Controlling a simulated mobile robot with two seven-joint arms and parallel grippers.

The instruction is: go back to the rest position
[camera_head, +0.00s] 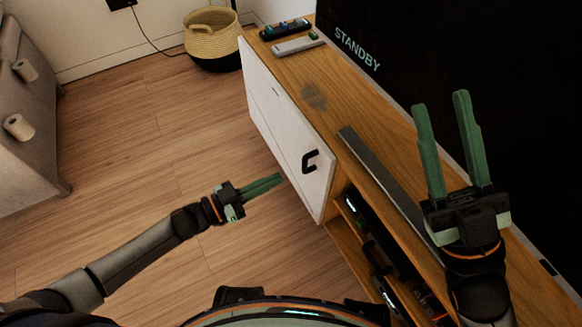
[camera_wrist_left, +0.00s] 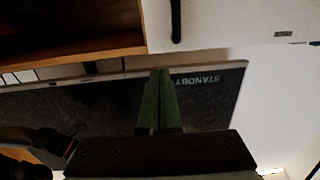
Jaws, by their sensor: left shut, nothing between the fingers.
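My left gripper (camera_head: 279,181) is shut and empty, held over the floor just left of the white cabinet door (camera_head: 285,128) and apart from its black handle (camera_head: 310,161). Its closed green fingers (camera_wrist_left: 159,74) also show in the left wrist view, with the door edge and handle above them. My right gripper (camera_head: 440,100) is open and empty, fingers spread and pointing up the picture, above the wooden cabinet top near the black screen.
The black screen (camera_head: 440,40) reads STANDBY. Remotes (camera_head: 298,44) lie at the cabinet's far end, a grey bar (camera_head: 385,180) nearer. Open shelves (camera_head: 365,240) hold devices.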

